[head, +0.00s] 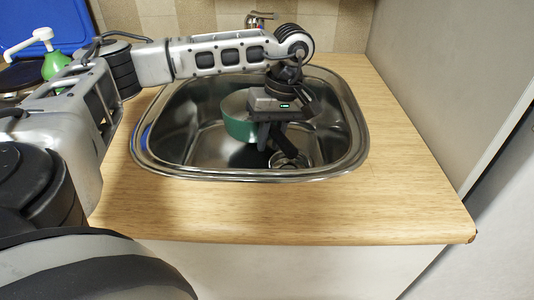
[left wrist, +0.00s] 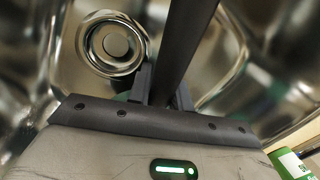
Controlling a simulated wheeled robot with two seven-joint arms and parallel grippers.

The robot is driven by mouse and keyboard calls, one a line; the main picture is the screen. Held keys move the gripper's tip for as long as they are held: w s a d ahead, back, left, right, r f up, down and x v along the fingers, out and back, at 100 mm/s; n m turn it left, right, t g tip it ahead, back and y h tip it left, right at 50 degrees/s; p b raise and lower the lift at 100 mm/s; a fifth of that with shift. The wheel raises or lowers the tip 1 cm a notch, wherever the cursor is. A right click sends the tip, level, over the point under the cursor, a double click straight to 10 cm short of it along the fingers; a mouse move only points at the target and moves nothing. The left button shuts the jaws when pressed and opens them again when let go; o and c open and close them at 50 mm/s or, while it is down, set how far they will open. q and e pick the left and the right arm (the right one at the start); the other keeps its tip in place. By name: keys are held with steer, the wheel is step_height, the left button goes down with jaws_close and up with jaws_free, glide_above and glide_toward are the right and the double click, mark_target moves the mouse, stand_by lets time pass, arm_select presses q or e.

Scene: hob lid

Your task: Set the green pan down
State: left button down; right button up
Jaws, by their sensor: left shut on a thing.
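The green pan (head: 238,127) is inside the steel sink (head: 180,135), partly hidden behind my left gripper. My left gripper (head: 268,137) reaches down into the sink and is shut on the pan's dark handle (head: 288,155). In the left wrist view the handle (left wrist: 184,45) runs up the picture from between the fingers (left wrist: 160,88). Only a sliver of green shows beside the fingers there, so most of the pan is hidden. I cannot tell whether the pan touches the sink bottom. My right gripper is in neither view.
The sink drain (left wrist: 115,42) shows beside the handle. The wooden counter (head: 400,180) is clear to the right and front of the sink. A tap (head: 260,18) stands behind. A green pump bottle (head: 55,62) and a blue panel (head: 45,22) are at the far left.

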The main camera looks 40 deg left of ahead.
arm_select(q)
steer(key=shift+f, duration=2.85)
steer(key=shift+f+b, duration=0.15)
steer(key=shift+b, duration=0.15)
steer(key=c, duration=1.3)
jaws_free()
steer(key=r, duration=0.4)
steer(key=w+d+r, duration=0.1)
steer(key=r, duration=0.3)
steer(key=w+r+p, duration=0.1)
steer(key=r, duration=0.3)
steer(key=shift+d, duration=0.15)
